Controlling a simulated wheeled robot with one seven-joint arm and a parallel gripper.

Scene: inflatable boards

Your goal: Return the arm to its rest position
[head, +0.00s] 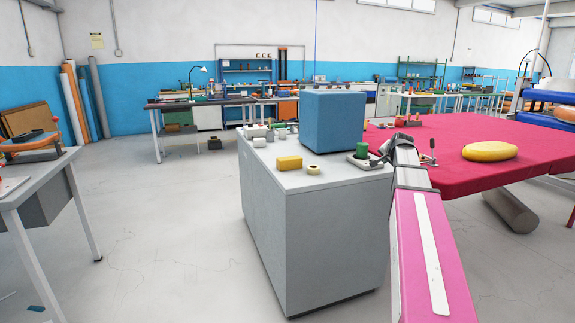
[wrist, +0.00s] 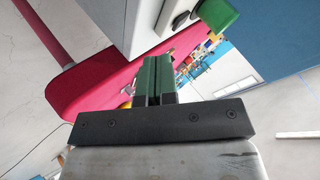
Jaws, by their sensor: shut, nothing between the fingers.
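My arm, with a pink link and a grey-white one, reaches forward on the right of the head view, beside the grey cabinet (head: 315,235). Its dark far end is near the cabinet's right edge, and the fingers cannot be made out there. In the wrist view my gripper (wrist: 158,78) shows two green fingers side by side, shut with nothing between them. A green knob (head: 361,149) on a small metal base stands on the cabinet top. It also shows in the wrist view (wrist: 216,14), a little off to the right of the fingers and apart from them.
A blue cube (head: 334,122), a yellow block (head: 289,163) and a tape roll (head: 313,170) sit on the cabinet. A crimson table (head: 450,145) with a yellow oval object (head: 489,151) is on the right. A workbench (head: 45,175) stands left. The floor between is clear.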

